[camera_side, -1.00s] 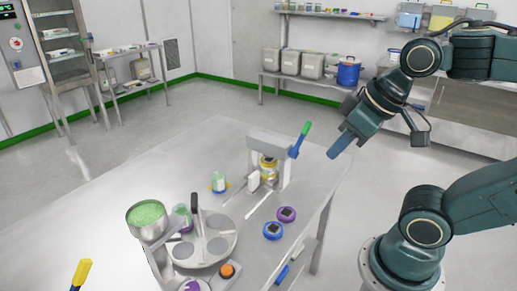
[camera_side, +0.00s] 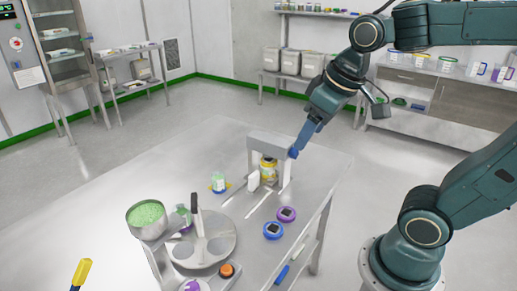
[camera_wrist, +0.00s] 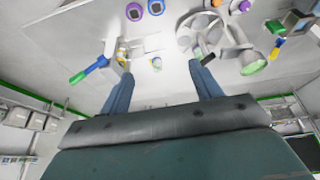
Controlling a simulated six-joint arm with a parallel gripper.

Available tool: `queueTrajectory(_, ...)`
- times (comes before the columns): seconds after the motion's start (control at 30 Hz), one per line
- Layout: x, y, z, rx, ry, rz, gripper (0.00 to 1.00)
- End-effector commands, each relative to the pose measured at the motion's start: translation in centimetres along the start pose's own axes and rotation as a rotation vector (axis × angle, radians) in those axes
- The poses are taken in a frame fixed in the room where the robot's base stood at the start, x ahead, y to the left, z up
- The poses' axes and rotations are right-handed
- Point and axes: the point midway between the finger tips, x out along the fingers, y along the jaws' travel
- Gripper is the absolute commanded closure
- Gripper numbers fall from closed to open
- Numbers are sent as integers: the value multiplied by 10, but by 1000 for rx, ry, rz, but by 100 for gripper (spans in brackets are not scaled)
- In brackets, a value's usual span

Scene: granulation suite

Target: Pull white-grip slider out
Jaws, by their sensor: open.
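A grey press frame (camera_side: 268,142) stands on the steel table over a yellow-banded jar (camera_side: 268,170). A white upright block (camera_side: 253,183) stands left of the jar, by slots in the tabletop. A short white bar (camera_side: 298,251) and a blue bar (camera_side: 282,274) show at the table's near right edge. I cannot tell which white piece is the slider's grip. My gripper (camera_side: 297,150) points down at the frame's right end.
Blue (camera_side: 273,230) and purple (camera_side: 286,214) round pieces lie on the table front. A round turntable (camera_side: 218,245) and a bowl of green granules (camera_side: 146,214) stand at left. The far left tabletop is clear.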

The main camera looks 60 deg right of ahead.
Motion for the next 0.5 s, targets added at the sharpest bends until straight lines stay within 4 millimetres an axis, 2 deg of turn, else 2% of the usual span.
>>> queueTrajectory(0.27,27,16,-47,0,-85,10,36)
queueTrajectory(0.5,59,34,-82,-2,-155,12,36)
